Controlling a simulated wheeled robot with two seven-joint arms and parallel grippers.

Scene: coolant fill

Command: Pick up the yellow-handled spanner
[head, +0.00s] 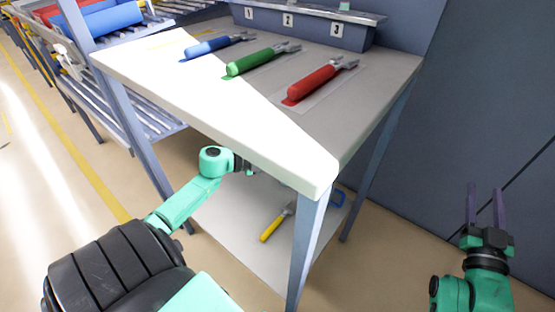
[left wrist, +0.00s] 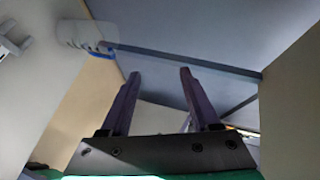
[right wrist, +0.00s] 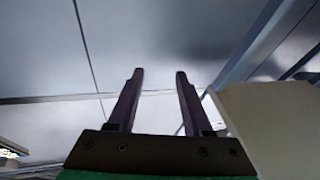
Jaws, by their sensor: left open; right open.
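The yellow-handled spanner (head: 270,228) lies on the lower shelf (head: 225,220) of the workbench in the head view, its yellow handle towards the front and its metal end partly under the bench top. A grey metal piece (left wrist: 10,46) at the left of the left wrist view may be its head; I cannot be sure. My left arm reaches under the bench's left edge; its fingers are hidden in the head view. In the left wrist view my left gripper (left wrist: 156,85) is open and empty. My right gripper (head: 485,205) is open, empty and upright, right of the bench.
Blue (head: 208,47), green (head: 250,61) and red (head: 312,82) handled tools lie on the bench top (head: 215,105). A numbered rack (head: 310,27) stands behind them. Bench legs (head: 307,250) flank that shelf. A grey wall stands at right.

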